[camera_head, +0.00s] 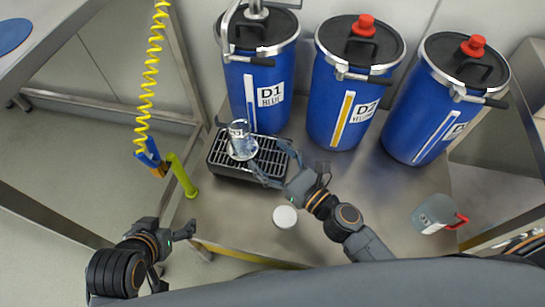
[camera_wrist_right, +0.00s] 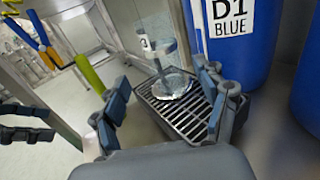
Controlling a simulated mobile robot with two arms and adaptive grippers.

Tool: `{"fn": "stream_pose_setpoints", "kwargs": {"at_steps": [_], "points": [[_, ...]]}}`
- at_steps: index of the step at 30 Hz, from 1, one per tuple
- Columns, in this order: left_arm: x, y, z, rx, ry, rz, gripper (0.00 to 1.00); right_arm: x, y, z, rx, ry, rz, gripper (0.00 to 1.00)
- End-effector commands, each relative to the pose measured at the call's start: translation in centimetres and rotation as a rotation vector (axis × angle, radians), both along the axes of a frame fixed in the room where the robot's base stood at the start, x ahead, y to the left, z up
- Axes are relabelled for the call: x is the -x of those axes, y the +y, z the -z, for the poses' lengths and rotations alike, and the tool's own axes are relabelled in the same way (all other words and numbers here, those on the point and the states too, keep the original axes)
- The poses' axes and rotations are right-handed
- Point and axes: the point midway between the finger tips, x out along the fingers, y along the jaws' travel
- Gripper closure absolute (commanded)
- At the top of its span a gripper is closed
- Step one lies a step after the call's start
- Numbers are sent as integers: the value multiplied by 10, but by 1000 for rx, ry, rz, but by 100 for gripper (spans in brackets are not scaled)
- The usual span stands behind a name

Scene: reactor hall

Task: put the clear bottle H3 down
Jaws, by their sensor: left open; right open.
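The clear bottle H3 (camera_head: 241,142) stands upright on the black slatted drip tray (camera_head: 266,160) in front of drum D1. In the right wrist view the bottle is beyond the two open fingertips (camera_wrist_right: 172,95). My left gripper (camera_head: 194,238) is open and empty at the lower left, away from the tray.
Blue drums D1 (camera_head: 258,85), D2 (camera_head: 345,95) and a third (camera_head: 430,110) stand along the back. A yellow coiled hose (camera_head: 150,75) hangs at left.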

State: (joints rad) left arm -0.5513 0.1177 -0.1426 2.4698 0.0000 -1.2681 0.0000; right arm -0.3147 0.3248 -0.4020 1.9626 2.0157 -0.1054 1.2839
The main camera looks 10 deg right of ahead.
Motion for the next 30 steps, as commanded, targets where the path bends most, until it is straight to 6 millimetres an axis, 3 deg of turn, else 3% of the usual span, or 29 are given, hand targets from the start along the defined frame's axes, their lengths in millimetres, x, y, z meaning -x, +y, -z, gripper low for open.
{"fn": "stream_pose_setpoints", "kwargs": {"at_steps": [8, 13, 18, 23, 26, 30], "points": [[-5, -2, -3, 6, -29, 3, 17, 7, -4, -1, 9, -8, -3, 27], [-5, -2, -3, 6, -28, 3, 17, 19, 9, -17, 175, -160, -67, 27], [-5, -2, -3, 6, -29, 3, 17, 45, 33, -33, 592, -495, -203, 27], [-5, -2, -3, 6, -29, 3, 17, 68, 41, -24, 1046, -782, -347, 27], [-5, -2, -3, 6, -29, 3, 17, 77, 35, -10, 1338, -925, -452, 27], [-5, -2, -3, 6, -28, 3, 17, 85, 8, 14, 1744, -1059, -636, 27]]}}
